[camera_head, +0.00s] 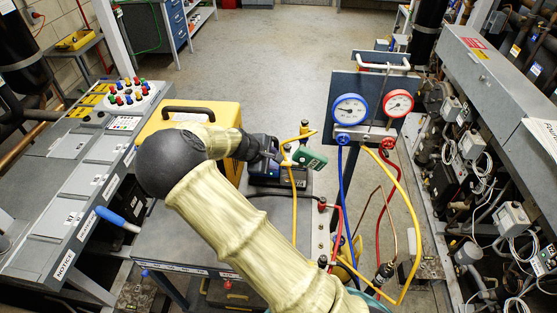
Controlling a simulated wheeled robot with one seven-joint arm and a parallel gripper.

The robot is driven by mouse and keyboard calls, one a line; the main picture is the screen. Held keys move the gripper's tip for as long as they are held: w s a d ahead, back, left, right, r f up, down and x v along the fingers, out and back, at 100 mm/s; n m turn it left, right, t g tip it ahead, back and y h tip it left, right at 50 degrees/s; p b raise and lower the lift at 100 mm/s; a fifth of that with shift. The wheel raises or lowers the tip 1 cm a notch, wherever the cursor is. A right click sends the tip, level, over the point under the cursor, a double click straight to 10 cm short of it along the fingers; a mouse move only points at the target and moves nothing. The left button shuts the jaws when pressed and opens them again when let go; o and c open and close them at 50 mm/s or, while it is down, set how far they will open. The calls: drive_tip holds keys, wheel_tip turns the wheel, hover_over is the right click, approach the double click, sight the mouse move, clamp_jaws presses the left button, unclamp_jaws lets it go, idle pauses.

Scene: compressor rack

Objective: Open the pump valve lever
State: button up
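My cream-sleeved arm rises from the bottom, bends at a dark elbow and reaches right over the cart. My gripper (282,157), dark with blue parts, is at its end, close beside a yellow fitting (300,137) and a green part (309,158). A dark, boxy unit, apparently the pump (285,183), sits on the cart below them. The yellow piece may be the valve lever; I cannot tell its position or whether my gripper touches it. My fingertips are too small and overlapped to show their opening. A yellow hose (294,205) runs down from the fitting.
A gauge manifold (358,138) with blue, red and yellow hoses stands right of my gripper. A yellow case (178,113) is behind my forearm on the grey cart (185,243). A control console (75,165) lies left, compressor racks (500,85) right. Open floor (275,55) lies beyond.

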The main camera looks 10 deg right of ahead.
sight(291, 165)
drive_tip(key=x, duration=0.4)
drive_tip(key=shift+p, duration=0.3)
clamp_jaws()
